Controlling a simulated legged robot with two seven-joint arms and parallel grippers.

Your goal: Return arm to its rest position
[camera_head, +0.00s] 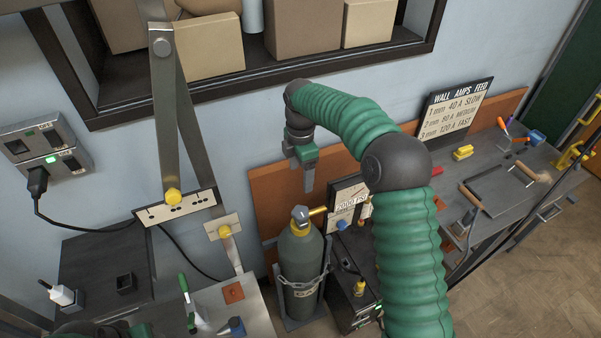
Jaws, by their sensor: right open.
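My right arm (410,250), in a green ribbed sleeve with dark joints, rises from the bottom edge and bends at the elbow (395,163). Its forearm reaches back to the left. My right gripper (308,182) hangs fingers down in front of the orange-brown board, above and behind the gas cylinder. It is open, and nothing shows between its fingers. It looks apart from the cylinder top. My left gripper does not show.
The grey-green gas cylinder (299,268) stands chained below the right gripper. A workbench (510,185) with tools and a "WALL AMPS FEED" sign (455,108) is at right. Metal frame bars (168,110) stand at left. A wall shelf (240,82) with boxes is above.

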